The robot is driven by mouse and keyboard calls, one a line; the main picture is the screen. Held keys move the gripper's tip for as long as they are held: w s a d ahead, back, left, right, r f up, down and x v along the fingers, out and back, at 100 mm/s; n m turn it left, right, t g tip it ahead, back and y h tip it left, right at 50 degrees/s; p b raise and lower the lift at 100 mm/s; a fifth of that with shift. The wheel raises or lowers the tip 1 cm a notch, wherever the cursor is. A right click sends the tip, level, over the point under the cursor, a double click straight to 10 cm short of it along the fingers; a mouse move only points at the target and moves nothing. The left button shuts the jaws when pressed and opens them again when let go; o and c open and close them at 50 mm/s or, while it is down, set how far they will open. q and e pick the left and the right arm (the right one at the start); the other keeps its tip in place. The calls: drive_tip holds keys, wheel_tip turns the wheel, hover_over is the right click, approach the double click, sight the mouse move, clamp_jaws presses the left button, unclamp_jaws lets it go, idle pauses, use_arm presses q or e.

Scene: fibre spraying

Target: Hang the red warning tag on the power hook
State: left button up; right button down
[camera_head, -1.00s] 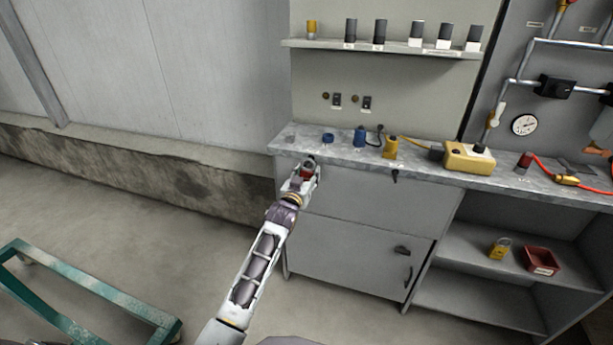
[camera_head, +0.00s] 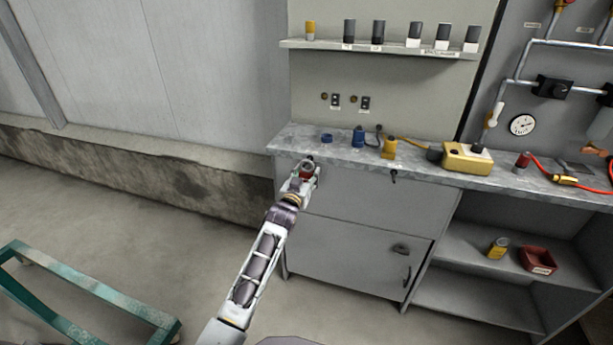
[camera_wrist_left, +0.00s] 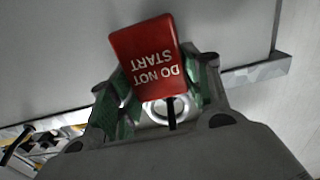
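The red warning tag (camera_wrist_left: 148,55), lettered "DO NOT START", shows large and upside down in the left wrist view. A pale ring (camera_wrist_left: 160,110) and a thin black bar (camera_wrist_left: 171,113) show at the tag's lettered end. My left gripper (camera_head: 308,168) is at the front edge near the bench's left corner. Its green-padded fingers (camera_wrist_left: 165,92) stand apart on either side of the tag and ring. Whether the ring sits on a hook is unclear. My right gripper is out of view.
A black hook (camera_head: 394,178) is on the bench front to the right. The grey bench top (camera_head: 310,136) holds a blue ring, a blue part and yellow devices. A shelf below right holds a red bin (camera_head: 537,260). A green frame (camera_head: 80,300) stands on the floor at left.

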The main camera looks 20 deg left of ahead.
use_arm(q)
drive_tip(key=o, duration=0.4)
drive_tip(key=shift+c, duration=0.2)
drive_tip(key=shift+s, duration=0.2)
drive_tip(key=s, duration=1.1)
drive_tip(key=shift+s+a, duration=0.2)
drive_tip(key=shift+s, duration=0.1)
idle(0.5)
